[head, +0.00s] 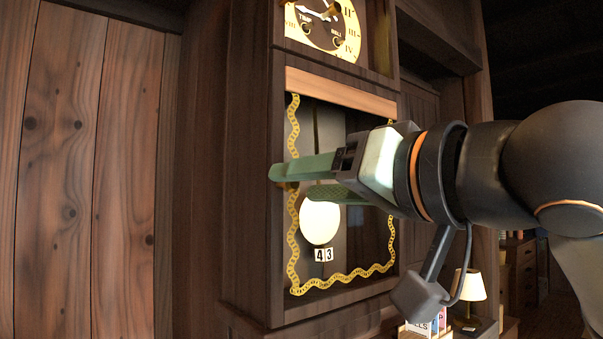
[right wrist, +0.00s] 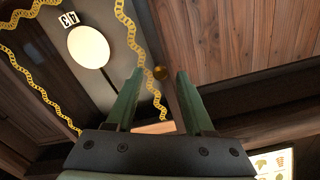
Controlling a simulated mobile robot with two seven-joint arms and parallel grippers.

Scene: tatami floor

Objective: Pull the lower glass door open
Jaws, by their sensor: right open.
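The lower glass door (head: 362,245) of the tall wooden clock has a wavy gold border. It looks shut. Behind its glass are a pale round pendulum disc (head: 320,222) and a small "43" plate (head: 324,255). My right gripper (head: 293,181) is open in front of the door's left edge, its green fingers pointing left. In the right wrist view, a small round brass knob (right wrist: 160,73) shows in the gap between the fingertips (right wrist: 160,80); I cannot tell whether either finger touches it. In the head view the fingers mostly hide the knob. My left gripper is not in view.
The clock dial (head: 325,25) is above the door. A plank wall (head: 85,170) stands at the left. At the lower right are a lit lamp (head: 468,285) and several books (head: 430,327), below my right arm.

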